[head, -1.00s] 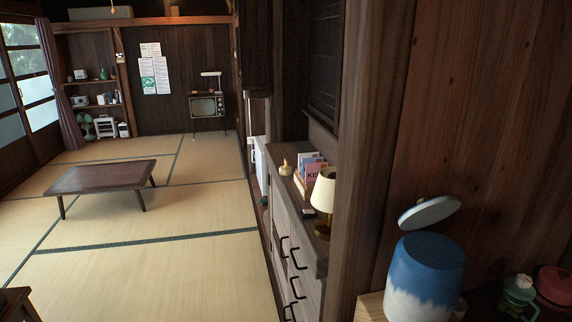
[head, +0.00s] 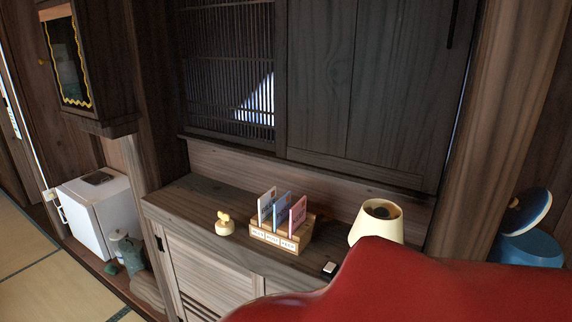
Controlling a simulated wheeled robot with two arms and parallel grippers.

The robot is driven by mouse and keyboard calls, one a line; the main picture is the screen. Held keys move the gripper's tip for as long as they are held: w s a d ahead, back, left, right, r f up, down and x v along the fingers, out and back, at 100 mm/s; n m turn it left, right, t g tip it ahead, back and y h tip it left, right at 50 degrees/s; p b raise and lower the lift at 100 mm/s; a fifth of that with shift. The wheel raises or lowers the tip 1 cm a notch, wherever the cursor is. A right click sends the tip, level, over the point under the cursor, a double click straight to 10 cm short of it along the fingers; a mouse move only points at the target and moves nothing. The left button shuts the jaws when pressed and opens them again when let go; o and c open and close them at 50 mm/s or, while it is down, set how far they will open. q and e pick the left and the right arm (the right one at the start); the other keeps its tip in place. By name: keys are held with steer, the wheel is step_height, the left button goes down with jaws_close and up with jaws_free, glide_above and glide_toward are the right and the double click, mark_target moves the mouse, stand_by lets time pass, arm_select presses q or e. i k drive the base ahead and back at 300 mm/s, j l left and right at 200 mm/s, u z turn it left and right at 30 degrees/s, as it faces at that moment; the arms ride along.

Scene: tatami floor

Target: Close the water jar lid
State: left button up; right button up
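The blue water jar (head: 532,249) stands at the right edge, partly hidden by the wooden pillar and the large red shape in front. Only its upper part shows. Its lid (head: 534,212) is raised and tilted above the jar, with a dark blue face and a pale rim showing. The lid is open, not lying flat on the jar. Neither of my grippers is in view.
A large smooth red shape, seemingly my own arm, fills the lower right. A wooden pillar (head: 500,120) stands left of the jar. The cabinet top holds a cream lamp (head: 377,222), a card holder (head: 282,240) and a small ornament (head: 225,224). Tatami floor (head: 40,270) is clear at left.

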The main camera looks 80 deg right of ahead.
mark_target(524, 211)
steer(key=l+z, duration=0.1)
steer(key=z, duration=2.55)
steer(key=l+z, duration=0.25)
steer(key=z, duration=0.25)
steer(key=i+l+z, duration=0.1)
steer(key=z, duration=0.4)
steer(key=k+j, duration=0.2)
steer(key=i+l, duration=0.1)
steer(key=j+z, duration=0.2)
steer(key=i+l+u, duration=0.2)
